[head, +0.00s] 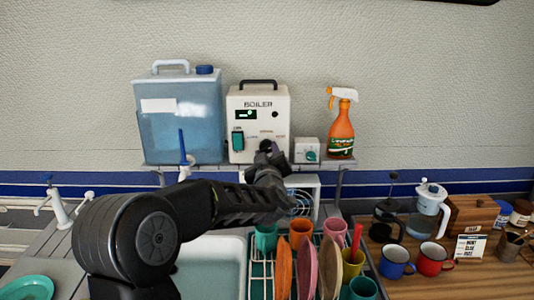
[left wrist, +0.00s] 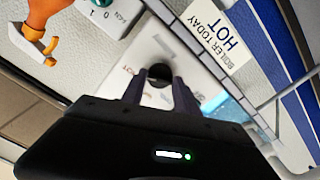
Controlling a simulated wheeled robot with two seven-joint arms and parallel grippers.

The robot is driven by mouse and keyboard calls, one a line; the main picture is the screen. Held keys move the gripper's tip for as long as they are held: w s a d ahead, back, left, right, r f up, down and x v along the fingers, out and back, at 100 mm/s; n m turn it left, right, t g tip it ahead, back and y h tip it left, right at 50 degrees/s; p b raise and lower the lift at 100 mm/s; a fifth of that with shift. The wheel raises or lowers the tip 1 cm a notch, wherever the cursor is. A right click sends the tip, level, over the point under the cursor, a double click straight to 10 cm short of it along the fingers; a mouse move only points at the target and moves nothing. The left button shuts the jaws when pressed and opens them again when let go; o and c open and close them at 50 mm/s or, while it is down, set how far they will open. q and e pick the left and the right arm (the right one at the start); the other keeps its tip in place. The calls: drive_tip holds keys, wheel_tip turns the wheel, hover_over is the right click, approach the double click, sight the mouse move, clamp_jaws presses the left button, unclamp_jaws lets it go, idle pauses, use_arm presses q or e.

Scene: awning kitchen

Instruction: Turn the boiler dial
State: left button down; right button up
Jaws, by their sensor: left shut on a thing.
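The white boiler (head: 259,104) with a black top handle stands on the wall shelf in the head view. Its front has a small lit green display and a green switch at the left. Its black dial is mostly hidden by my gripper in the head view. The dial (left wrist: 160,73) shows in the left wrist view as a dark round knob between my fingers. My left gripper (head: 268,148) is at the lower front of the boiler, its fingers shut on the dial; it also shows in the left wrist view (left wrist: 160,90). My right gripper is not in view.
A blue water tank (head: 190,120) stands left of the boiler. A small white switch box (head: 306,150) and an orange spray bottle (head: 341,128) stand to its right. Below are a sink and a dish rack (head: 262,270) with cups and plates.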

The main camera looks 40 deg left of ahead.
use_arm(q)
drive_tip(key=shift+f, duration=0.15)
drive_tip(key=c, duration=0.9)
unclamp_jaws()
drive_tip(key=shift+b+v, duration=0.8)
drive_tip(key=shift+v, duration=3.1)
